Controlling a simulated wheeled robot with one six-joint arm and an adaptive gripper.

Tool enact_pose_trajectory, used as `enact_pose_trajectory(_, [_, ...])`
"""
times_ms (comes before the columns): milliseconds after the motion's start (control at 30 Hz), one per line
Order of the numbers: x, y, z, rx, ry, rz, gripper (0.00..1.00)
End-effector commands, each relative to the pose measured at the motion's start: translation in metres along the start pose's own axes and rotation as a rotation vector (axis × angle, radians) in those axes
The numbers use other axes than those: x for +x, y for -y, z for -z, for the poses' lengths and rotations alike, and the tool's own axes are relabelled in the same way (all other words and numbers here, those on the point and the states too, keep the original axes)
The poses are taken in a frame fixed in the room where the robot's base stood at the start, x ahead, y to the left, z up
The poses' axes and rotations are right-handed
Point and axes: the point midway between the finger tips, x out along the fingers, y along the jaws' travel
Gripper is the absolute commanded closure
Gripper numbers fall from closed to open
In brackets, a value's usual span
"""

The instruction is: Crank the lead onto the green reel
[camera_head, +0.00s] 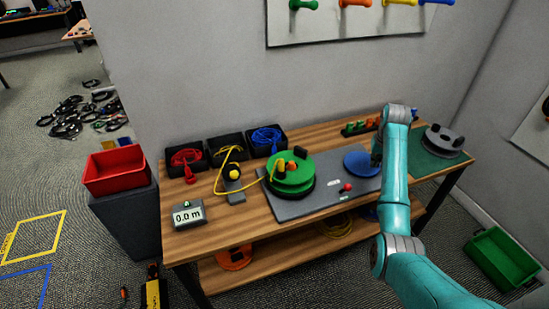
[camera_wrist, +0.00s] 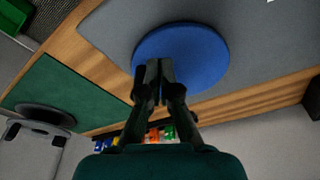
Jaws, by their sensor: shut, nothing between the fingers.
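The green reel (camera_head: 292,178) sits on a grey plate (camera_head: 318,202) on the workbench, with an orange knob and a dark knob on top. A yellow lead (camera_head: 247,190) runs from the left to the reel, passing a small post with a yellow knob (camera_head: 233,174). A meter (camera_head: 187,213) at the bench's left front reads 0.0 m. A blue disc (camera_head: 361,163) lies right of the reel; it also shows in the wrist view (camera_wrist: 205,57). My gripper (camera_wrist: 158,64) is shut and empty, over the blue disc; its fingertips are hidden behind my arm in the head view.
Black bins with red, yellow and blue (camera_head: 265,142) cables line the back. A grey reel (camera_head: 441,140) rests on a green mat (camera_head: 424,160) at right. A red bin (camera_head: 115,171) stands left; a green crate (camera_head: 502,259) is on the floor.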

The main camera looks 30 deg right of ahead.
Motion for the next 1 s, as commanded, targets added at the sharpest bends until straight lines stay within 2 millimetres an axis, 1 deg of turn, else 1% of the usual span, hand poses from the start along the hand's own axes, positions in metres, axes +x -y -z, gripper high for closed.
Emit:
enact_pose_trajectory(200, [-0.019, 0.000, 0.004, 0.000, -0.001, 0.000, 1.00])
enact_pose_trajectory(533, [-0.045, 0.000, 0.010, 0.000, -0.001, 0.000, 1.00])
enact_pose_trajectory(667, [-0.049, 0.000, 0.010, 0.000, 0.000, 0.000, 1.00])
enact_pose_trajectory(1000, [-0.049, 0.000, 0.010, 0.000, 0.000, 0.000, 1.00])
